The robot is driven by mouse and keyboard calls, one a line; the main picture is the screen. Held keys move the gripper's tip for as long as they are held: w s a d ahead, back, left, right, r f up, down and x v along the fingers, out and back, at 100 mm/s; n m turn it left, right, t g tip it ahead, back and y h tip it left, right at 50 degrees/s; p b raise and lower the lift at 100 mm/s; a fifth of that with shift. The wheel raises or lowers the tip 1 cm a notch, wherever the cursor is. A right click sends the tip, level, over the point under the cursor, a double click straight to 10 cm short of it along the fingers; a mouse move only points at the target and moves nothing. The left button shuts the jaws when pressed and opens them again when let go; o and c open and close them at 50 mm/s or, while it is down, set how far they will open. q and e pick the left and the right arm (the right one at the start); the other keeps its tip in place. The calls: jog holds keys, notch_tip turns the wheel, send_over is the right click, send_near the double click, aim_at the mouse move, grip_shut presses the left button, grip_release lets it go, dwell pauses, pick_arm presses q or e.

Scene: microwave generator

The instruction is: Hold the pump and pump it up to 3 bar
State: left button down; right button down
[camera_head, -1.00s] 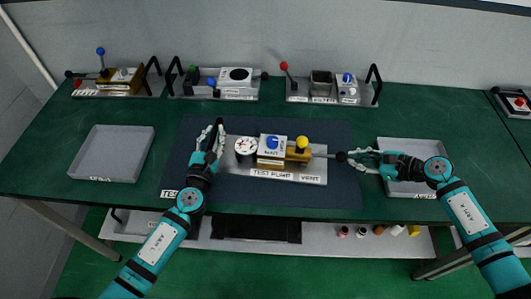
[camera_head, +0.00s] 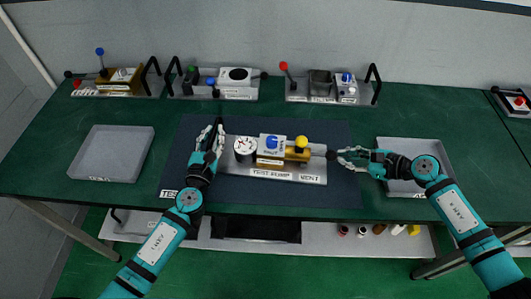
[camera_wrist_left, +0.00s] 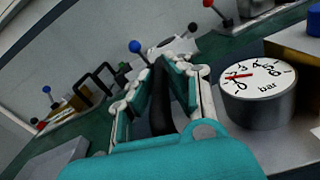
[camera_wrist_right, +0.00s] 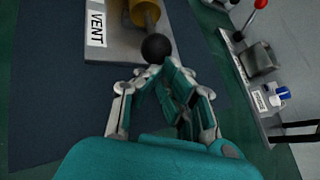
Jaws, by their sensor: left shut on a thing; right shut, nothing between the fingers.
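The test pump is a grey plate (camera_head: 232,168) with a brass cylinder (camera_head: 297,155), a white gauge (camera_head: 245,146), a block with a blue knob (camera_head: 272,142), a yellow knob (camera_head: 302,142) and TEST PUMP and VENT labels. My left gripper (camera_head: 214,132) is shut on the black handle (camera_wrist_left: 160,95) at its left end. The gauge in the left wrist view (camera_wrist_left: 258,78) has its red needle pointing left, among the low numbers; the exact value is unclear. My right gripper (camera_wrist_right: 155,72) is shut and empty, its fingertips at the black ball (camera_wrist_right: 157,47) on the pump rod; contact is likely.
The pump lies on a dark mat (camera_head: 335,195). Grey trays stand left (camera_head: 110,153) and right (camera_head: 425,146), the right one under my right arm. Several other devices with levers stand along the back, including one with a red lever (camera_head: 284,67). The table between is clear.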

aim_at(336, 156)
jog(key=shift+a, duration=0.1)
jog(key=shift+a, duration=0.85)
jog(key=shift+w+a, duration=0.1)
jog(key=shift+a, duration=0.5)
jog(key=shift+s+d, duration=0.2)
jog(key=shift+d, duration=2.85)
